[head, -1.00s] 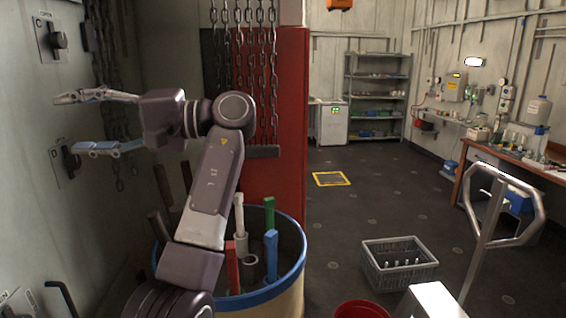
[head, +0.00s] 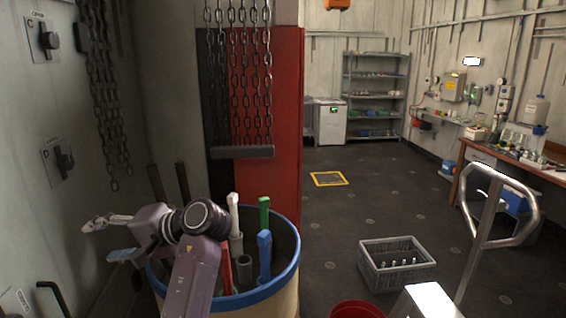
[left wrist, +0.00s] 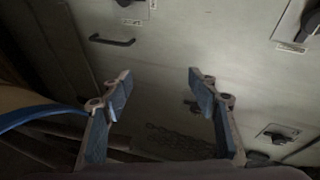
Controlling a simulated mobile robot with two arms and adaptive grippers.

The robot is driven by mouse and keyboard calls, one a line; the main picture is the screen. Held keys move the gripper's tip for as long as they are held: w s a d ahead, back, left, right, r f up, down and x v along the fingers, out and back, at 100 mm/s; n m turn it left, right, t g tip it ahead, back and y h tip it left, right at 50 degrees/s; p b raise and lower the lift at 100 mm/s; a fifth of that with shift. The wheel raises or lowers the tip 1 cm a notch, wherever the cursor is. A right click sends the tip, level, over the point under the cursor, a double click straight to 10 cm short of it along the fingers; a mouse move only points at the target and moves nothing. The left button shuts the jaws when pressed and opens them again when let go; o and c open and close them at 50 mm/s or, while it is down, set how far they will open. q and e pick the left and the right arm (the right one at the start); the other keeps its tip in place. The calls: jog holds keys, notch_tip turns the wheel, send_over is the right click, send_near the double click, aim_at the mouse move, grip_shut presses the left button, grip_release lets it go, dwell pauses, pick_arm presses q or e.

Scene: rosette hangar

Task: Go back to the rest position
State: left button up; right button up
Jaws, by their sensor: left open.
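My left gripper (head: 108,238) is low at the left in the head view, in front of the grey wall panel and left of the blue-rimmed barrel (head: 292,262). In the left wrist view its two fingers (left wrist: 158,90) stand wide apart with nothing between them. The panel with its dark handle (left wrist: 112,41) lies beyond the fingers there. My left arm crosses in front of the barrel's left side. My right gripper is not in view.
Several coloured handles, one of them green (head: 264,214), stand in the barrel. Chains (head: 238,75) hang behind it. A grey crate (head: 398,277), a red bucket (head: 358,310) and a metal handle frame (head: 483,225) stand to the right. Open floor lies beyond.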

pick_arm(q)
jog(key=s+d+f+m+t+h, duration=0.1)
jog(key=s+f+h, duration=0.3)
jog(key=f, duration=0.9)
jog(key=s+d+f+m+t+h, duration=0.15)
jog(key=s+f, duration=0.55)
jog(key=f, duration=0.7)
jog(key=s+d+f+g+h, duration=0.1)
jog(key=s+d+f+h, duration=0.2)
jog(key=s+d, duration=0.3)
jog(key=s+d+f+h, duration=0.3)
jog(key=s+d, duration=0.1)
jog(key=s, duration=0.5)
jog(key=s+d+f+g+h, duration=0.1)
jog(key=s+d+f+h, duration=0.25)
jog(key=s, duration=0.35)
notch_tip(320, 180, down, 33)
jog(key=s+b, duration=0.3)
jog(key=b, duration=0.3)
jog(key=s+a+f+g+b, duration=0.2)
jog(key=s+f+b, duration=0.2)
jog(key=s+f, duration=1.2)
notch_tip(320, 180, down, 2)
jog(key=shift+a+f+y, duration=0.1)
jog(key=shift+a+y, duration=0.05)
jog(key=shift+y, duration=0.25)
